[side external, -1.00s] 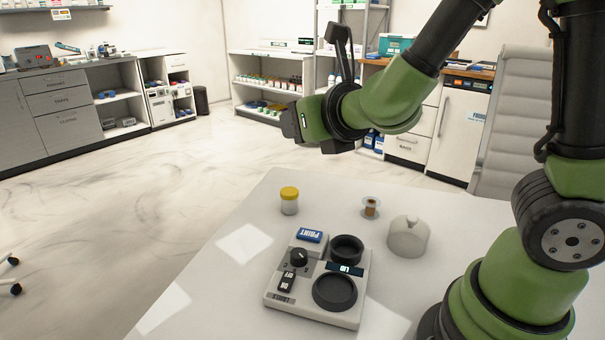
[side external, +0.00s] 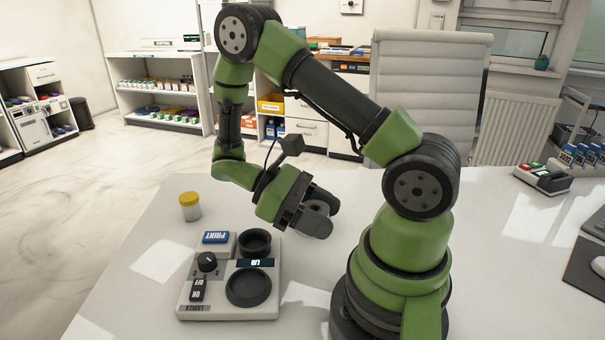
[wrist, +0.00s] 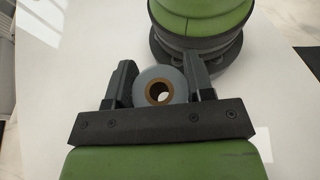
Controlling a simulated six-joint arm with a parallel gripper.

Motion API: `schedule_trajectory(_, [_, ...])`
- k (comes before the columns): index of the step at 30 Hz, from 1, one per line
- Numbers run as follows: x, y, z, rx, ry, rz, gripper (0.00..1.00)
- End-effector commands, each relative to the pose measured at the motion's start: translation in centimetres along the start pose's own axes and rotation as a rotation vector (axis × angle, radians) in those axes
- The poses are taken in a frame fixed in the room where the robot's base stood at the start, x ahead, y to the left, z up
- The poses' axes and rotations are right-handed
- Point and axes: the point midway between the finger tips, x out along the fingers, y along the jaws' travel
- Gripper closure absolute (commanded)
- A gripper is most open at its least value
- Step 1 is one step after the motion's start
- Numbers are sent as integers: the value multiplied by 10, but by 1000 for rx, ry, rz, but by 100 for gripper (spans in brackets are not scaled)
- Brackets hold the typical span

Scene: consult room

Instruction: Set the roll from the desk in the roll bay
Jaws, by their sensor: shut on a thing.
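The roll, a pale grey ring with a brown core, shows in the wrist view (wrist: 159,88) between the two dark fingers. My gripper (wrist: 160,84) is shut on it, one finger on each side. In the side view my gripper (side external: 319,209) is over the desk, right of the grey device; the fingers hide most of the roll. The device (side external: 213,309) has two dark round wells, a smaller back well (side external: 255,242) and a larger front well (side external: 248,287). Both look empty. I cannot tell which is the roll bay.
A yellow-lidded jar (side external: 190,207) stands behind the device at left. The device carries a blue PRINT button (side external: 216,237), a knob (side external: 207,262) and a switch (side external: 197,290). A small button box (side external: 543,178) lies far right. The desk (side external: 500,270) right of my base is mostly clear.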

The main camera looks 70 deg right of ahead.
Motion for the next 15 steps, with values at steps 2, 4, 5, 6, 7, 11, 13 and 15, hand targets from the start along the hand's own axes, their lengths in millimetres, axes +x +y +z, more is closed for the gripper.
schedule_trajectory(2, [1,-20,-5,84,-2,-203,79])
schedule_trajectory(4, [-3,-37,-11,156,-2,-378,79])
schedule_trajectory(5, [-5,-44,-14,185,-2,-450,79])
schedule_trajectory(6, [-10,-52,-17,226,-2,-546,79])
schedule_trajectory(7, [-14,-59,-20,254,-2,-616,79])
schedule_trajectory(11, [-36,-78,-35,370,-2,-895,79])
schedule_trajectory(13, [-48,-84,-42,422,-2,-1020,79])
schedule_trajectory(15, [-59,-87,-49,464,-3,-1123,79])
